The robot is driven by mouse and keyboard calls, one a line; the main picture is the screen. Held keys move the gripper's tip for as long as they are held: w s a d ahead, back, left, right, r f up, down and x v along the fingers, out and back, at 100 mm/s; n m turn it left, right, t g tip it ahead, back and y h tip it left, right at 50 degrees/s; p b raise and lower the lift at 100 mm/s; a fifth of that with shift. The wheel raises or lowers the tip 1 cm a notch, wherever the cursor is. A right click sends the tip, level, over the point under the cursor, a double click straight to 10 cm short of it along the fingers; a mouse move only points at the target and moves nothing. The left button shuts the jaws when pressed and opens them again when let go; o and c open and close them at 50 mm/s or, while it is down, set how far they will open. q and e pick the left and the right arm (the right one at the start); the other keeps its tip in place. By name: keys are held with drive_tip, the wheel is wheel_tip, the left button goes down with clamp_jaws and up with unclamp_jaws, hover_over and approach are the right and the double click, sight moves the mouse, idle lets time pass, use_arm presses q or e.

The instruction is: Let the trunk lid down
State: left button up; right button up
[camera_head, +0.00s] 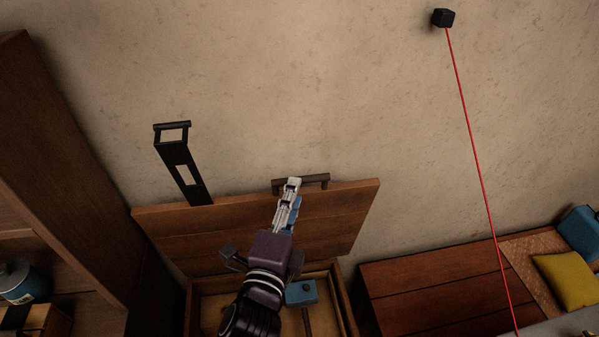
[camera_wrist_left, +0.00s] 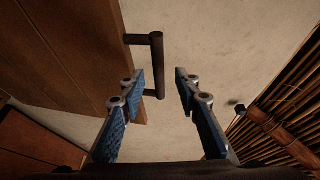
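The wooden trunk lid (camera_head: 345,215) stands raised, its back towards the wall. The open trunk (camera_head: 342,302) is below it. A dark bar handle (camera_head: 318,181) sits on the lid's top edge. My left gripper (camera_head: 291,184) is at the handle's left part and hides some of it. In the left wrist view, my left gripper (camera_wrist_left: 160,80) is open. The handle (camera_wrist_left: 156,50) reaches between its fingertips, nearer the left finger, and I cannot tell whether they touch. The lid (camera_wrist_left: 75,60) fills the left side there. My right gripper is not in view.
A blue-headed tool (camera_head: 302,292) lies in the trunk. A black slotted strap (camera_head: 182,165) rises above the lid's left part. A dark wooden shelf (camera_head: 60,150) stands close on the left. A wooden bench (camera_head: 430,285) with a yellow cushion (camera_head: 567,280) is at right.

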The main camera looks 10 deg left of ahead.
use_arm(q)
drive_tip(key=w+p, duration=0.1)
drive_tip(key=w, duration=0.4)
drive_tip(key=shift+w+f, duration=0.15)
drive_tip(key=shift+w, duration=0.05)
clamp_jaws()
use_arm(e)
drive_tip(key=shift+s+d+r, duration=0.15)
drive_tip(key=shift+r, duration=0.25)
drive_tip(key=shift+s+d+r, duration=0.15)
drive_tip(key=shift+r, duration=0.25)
